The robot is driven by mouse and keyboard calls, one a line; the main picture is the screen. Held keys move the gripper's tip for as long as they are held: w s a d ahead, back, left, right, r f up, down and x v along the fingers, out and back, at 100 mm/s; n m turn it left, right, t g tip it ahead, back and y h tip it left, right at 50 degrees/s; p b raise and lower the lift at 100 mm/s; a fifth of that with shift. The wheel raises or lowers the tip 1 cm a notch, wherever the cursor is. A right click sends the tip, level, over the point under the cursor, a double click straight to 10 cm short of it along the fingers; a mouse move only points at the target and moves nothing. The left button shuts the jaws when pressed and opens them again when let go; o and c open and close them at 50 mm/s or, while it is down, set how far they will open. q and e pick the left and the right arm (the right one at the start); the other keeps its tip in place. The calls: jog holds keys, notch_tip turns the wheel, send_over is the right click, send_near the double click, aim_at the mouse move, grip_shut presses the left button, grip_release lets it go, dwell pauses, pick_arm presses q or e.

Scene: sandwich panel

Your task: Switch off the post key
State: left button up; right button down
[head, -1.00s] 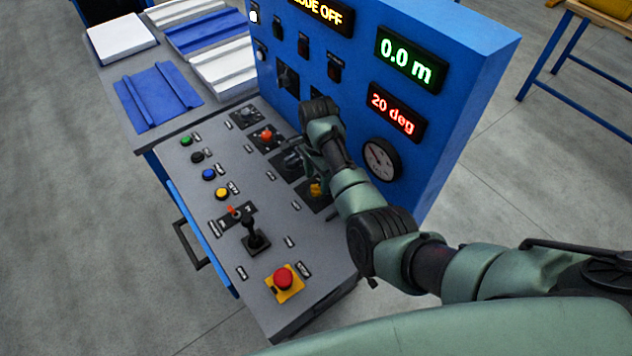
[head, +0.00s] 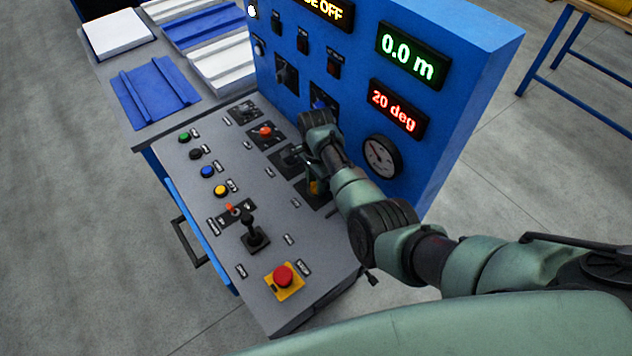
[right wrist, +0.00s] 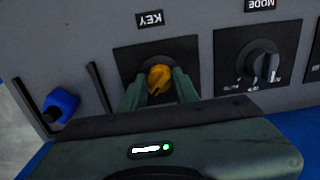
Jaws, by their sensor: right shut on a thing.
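The post key is a yellow key switch (right wrist: 159,78) on a dark square plate under a label reading KEY, in the right wrist view. My right gripper (right wrist: 158,88) has one finger on each side of the key's yellow head and is shut on it. In the head view the yellow key (head: 313,187) shows only in part, at the right of the sloped desk, beside my right gripper (head: 309,172). My wrist and arm hide part of its plate. My left gripper is not in view.
A black MODE knob (right wrist: 262,65) sits beside the key. A blue object (right wrist: 60,106) is at the other side. The desk also holds a red emergency button (head: 283,276), a joystick (head: 254,236) and several coloured buttons. The blue upright panel (head: 440,130) stands close behind my arm.

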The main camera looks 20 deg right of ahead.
jog(key=n+p, duration=0.1)
jog(key=n, duration=0.2)
jog(key=shift+r, duration=0.1)
jog(key=n+p, duration=0.1)
jog(key=n, duration=0.3)
jog(key=shift+p, duration=0.4)
jog(key=n+p, duration=0.1)
jog(key=n, duration=0.4)
jog(key=shift+n, duration=3)
jog(key=c, duration=1.1)
grip_release()
jog(key=shift+o, duration=0.2)
